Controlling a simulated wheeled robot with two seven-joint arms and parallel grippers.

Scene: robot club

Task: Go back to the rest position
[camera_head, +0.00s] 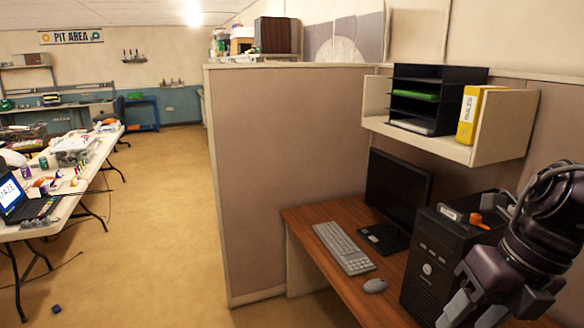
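My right arm comes in from the right edge, and my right gripper (488,312) hangs at the bottom right, pointing down. It is in front of the black computer tower (428,268) and the desk (330,262) as seen here. Its fingertips run to the bottom edge of the picture, so I cannot tell whether it is open or shut. No held object shows at it. My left gripper is not in view.
A monitor (398,192), keyboard (343,248) and mouse (375,286) stand on the desk. An orange item (478,220) lies on the tower. A shelf (430,142) hangs above. A partition (275,170) borders the desk. The floor (165,200) at left is mostly clear, beside a cluttered table (90,175).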

